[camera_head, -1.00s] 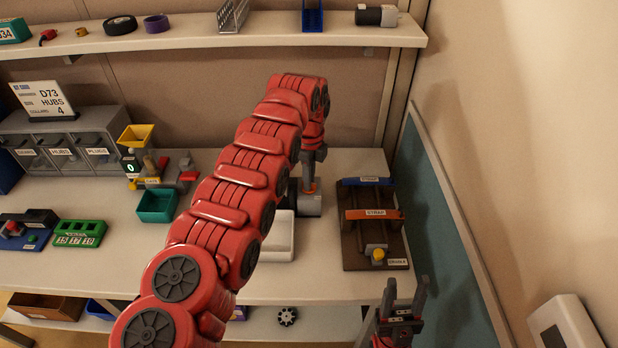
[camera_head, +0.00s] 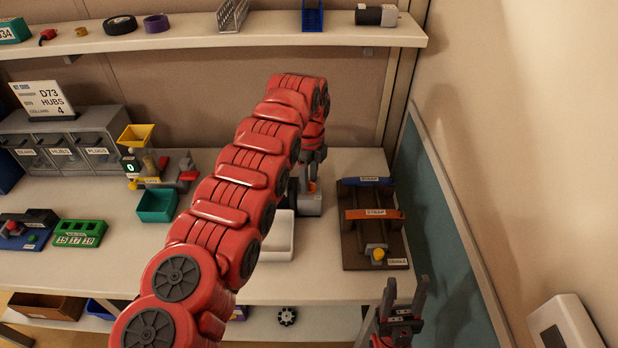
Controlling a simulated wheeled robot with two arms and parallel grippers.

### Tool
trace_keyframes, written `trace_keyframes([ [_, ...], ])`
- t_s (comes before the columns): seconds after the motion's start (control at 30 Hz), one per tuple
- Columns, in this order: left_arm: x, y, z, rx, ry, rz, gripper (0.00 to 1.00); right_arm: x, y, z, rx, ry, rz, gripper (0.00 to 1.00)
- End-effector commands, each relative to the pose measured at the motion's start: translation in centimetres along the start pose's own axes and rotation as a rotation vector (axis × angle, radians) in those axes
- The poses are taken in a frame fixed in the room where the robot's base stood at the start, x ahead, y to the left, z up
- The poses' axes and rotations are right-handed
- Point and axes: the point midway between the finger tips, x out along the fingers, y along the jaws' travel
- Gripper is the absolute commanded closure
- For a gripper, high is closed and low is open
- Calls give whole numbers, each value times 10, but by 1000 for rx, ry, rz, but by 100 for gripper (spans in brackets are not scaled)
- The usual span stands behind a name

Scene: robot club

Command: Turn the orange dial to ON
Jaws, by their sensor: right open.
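The orange dial (camera_head: 312,187) shows only as a small patch on top of a grey device (camera_head: 310,204) on the bench, just right of a white tray. My red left arm reaches over the bench, and my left gripper (camera_head: 307,182) points down right at the dial. The fingers and wrist hide most of the dial, so its mark and any ON label cannot be read. I cannot tell whether the fingers are closed on it. My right gripper (camera_head: 403,297) is open and empty, low in front of the bench, pointing up.
A white tray (camera_head: 279,240) lies behind my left arm. A brown board (camera_head: 355,256) with blue and orange straps stands right of the dial. A teal bin (camera_head: 157,205) and a green counter block (camera_head: 79,233) are left. The wall panel bounds the right side.

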Motion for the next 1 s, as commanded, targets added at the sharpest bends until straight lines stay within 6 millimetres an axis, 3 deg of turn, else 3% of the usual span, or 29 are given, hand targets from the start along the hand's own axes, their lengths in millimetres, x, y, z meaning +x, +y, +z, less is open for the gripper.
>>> trace_keyframes([
  [0.33,-4,0,0,-1,-1,-1,55,0,0,0,0,0,0,50],
  [0.53,-35,-1,-2,1,0,-2,55,4,0,-1,0,0,0,50],
  [0.6,-59,0,0,-1,-1,0,55,29,1,-5,0,0,0,50],
  [1.0,-136,0,0,-1,-1,-1,55,108,5,-18,0,0,0,50],
])
